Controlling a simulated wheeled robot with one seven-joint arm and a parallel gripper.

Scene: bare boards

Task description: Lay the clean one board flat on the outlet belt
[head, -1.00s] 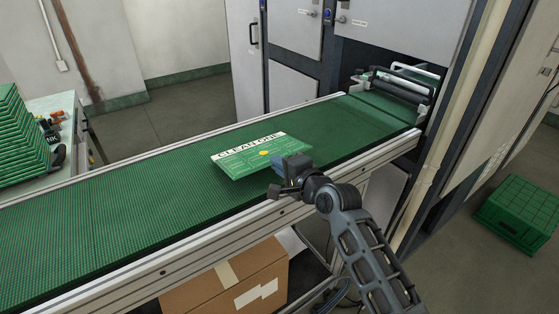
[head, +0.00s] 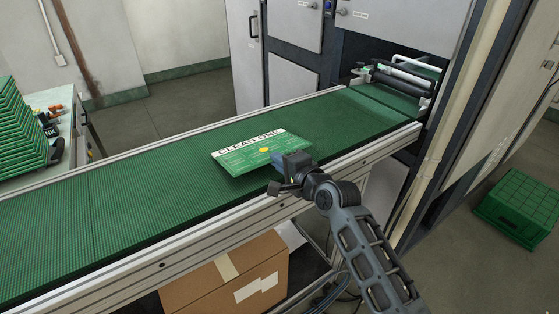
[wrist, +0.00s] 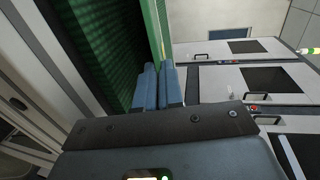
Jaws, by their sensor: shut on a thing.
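The clean one board (head: 243,158) is a green board with a white strip lettered "CLEAN ONE" and a yellow dot. In the head view it is over the middle of the green outlet belt (head: 130,190), looking close to level. I cannot tell whether it touches the belt. In the wrist view the blue fingers of my gripper (wrist: 158,85) pinch the board (wrist: 158,30), which shows edge-on as a thin green strip. The belt shows to its left there.
A roller unit (head: 400,80) stands at the belt's far right end, by grey cabinets. Stacked green trays (head: 20,130) stand on a side table at left. A cardboard box (head: 235,275) is under the belt. A green crate (head: 520,208) is on the floor at right. The belt's left stretch is clear.

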